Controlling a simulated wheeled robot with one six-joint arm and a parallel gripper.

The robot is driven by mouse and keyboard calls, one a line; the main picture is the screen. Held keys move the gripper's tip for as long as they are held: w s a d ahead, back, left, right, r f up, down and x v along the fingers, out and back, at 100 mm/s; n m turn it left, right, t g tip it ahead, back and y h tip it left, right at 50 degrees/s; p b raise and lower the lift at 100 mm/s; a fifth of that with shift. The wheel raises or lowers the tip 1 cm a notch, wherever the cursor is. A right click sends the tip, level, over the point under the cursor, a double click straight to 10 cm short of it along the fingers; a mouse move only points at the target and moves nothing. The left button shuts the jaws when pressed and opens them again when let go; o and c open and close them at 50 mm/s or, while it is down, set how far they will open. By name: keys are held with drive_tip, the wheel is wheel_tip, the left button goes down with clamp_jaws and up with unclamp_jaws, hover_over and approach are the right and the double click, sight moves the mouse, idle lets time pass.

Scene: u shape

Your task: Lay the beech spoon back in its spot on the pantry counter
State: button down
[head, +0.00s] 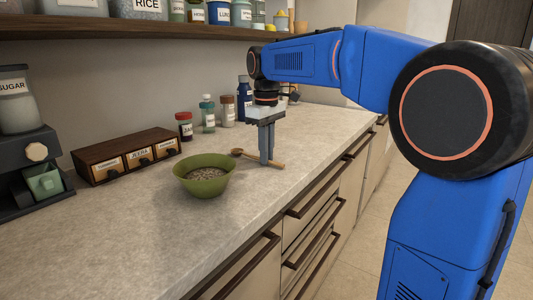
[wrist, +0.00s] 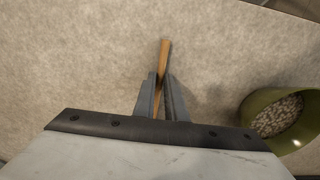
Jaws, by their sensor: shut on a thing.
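The beech spoon (head: 274,163) is at counter height behind the green bowl, its round end pointing left in the head view. My gripper (head: 266,161) points straight down and is shut on the spoon's handle. In the wrist view the handle (wrist: 164,52) sticks out between my fingers (wrist: 162,92); the rest of it is hidden by the gripper. I cannot tell whether the spoon touches the counter. The pantry counter (head: 150,235) is pale and speckled.
A green bowl (head: 189,185) of grainy contents stands close to the spoon's round end. A wooden drawer box (head: 128,169), a sugar dispenser (head: 17,115) and several jars, including a red-lidded one (head: 184,127), stand along the wall. The front of the counter is clear.

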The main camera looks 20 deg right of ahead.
drive_tip(key=shift+f, duration=0.1)
drive_tip(key=c, duration=1.8)
unclamp_jaws()
wheel_tip(320, 180, up, 12)
